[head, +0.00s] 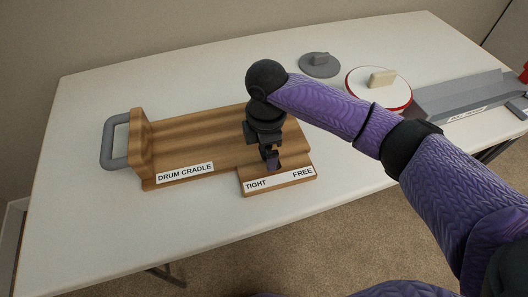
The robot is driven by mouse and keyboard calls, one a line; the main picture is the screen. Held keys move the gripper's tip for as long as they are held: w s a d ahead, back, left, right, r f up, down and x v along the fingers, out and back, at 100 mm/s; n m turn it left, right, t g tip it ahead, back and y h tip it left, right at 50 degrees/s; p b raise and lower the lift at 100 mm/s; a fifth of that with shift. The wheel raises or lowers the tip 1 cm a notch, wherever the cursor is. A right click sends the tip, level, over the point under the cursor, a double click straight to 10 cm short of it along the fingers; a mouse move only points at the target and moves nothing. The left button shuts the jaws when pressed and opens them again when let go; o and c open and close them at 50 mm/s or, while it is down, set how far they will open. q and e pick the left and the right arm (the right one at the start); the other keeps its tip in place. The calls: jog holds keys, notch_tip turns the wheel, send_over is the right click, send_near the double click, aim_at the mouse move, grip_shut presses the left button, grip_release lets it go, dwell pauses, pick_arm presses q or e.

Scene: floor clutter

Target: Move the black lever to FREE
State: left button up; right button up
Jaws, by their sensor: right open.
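The wooden drum cradle (190,136) lies on the white table, with a grey loop handle (108,142) at its left end. A small wooden block (262,190) at its front right corner carries a label (256,184) reading TIGHT on the left and FREE on the right. My right gripper (270,160) points down over this block, its jaws open. The black lever cannot be told apart from the dark gripper, which covers the middle of the block. Whether the jaws touch the lever cannot be seen. My left gripper is out of view.
Behind and right stand a grey disc with a knob (319,66), a white round lid with a red rim (378,90) and a grey stepped block (460,94). My right arm spans the table's right side. The table's left and front left are clear.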

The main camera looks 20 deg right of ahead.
jog(key=shift+f, duration=0.65)
